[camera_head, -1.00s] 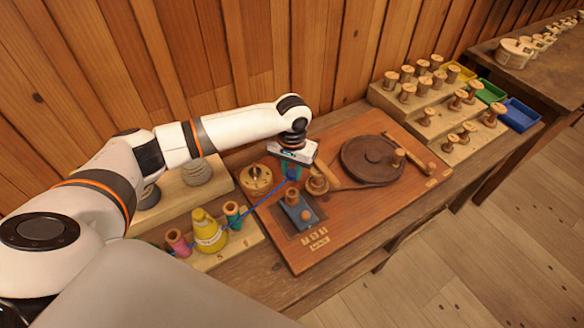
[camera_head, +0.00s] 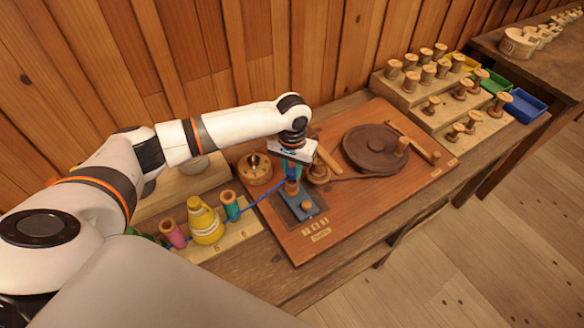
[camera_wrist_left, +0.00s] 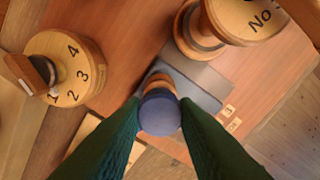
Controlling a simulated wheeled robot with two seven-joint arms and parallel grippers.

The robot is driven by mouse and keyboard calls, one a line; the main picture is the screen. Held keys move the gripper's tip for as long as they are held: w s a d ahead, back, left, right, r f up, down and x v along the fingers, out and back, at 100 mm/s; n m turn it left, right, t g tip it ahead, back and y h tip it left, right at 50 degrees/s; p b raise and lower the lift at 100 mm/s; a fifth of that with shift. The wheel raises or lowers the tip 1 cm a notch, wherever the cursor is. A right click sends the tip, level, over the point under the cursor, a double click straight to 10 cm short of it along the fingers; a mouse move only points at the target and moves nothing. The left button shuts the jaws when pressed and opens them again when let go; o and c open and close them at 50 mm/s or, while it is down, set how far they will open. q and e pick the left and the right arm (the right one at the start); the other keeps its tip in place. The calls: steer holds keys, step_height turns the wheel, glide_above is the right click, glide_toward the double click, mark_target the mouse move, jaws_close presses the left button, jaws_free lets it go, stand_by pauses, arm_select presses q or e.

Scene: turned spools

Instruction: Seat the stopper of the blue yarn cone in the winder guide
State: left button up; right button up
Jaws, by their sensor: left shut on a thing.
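My left gripper (camera_head: 292,176) is shut on the blue ball-shaped stopper (camera_wrist_left: 160,113), seen between its green fingers in the left wrist view. The winder guide, seemingly the slate-blue block (camera_head: 303,203) with wooden posts, lies beneath the gripper. The fingertips are close over its rear post (camera_head: 292,187). In the left wrist view the stopper overlaps this wooden post (camera_wrist_left: 160,82); I cannot tell whether they touch. My right gripper is not in view.
A numbered dial (camera_head: 255,168) stands left of the gripper, a wooden spool (camera_head: 318,172) just right. A dark turntable (camera_head: 375,150) is farther right on the board (camera_head: 345,224). A yellow cone (camera_head: 205,224) and pink cone (camera_head: 174,235) stand beside the teal-blue one.

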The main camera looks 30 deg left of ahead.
arm_select(q)
steer(key=shift+f, duration=0.2)
steer(key=shift+f+b, duration=0.35)
steer(key=shift+f, duration=0.65)
steer(key=o, duration=1.4)
steer(key=shift+r, duration=0.1)
step_height(320, 180, up, 9)
steer(key=p, duration=1)
steer(key=shift+r, duration=0.1)
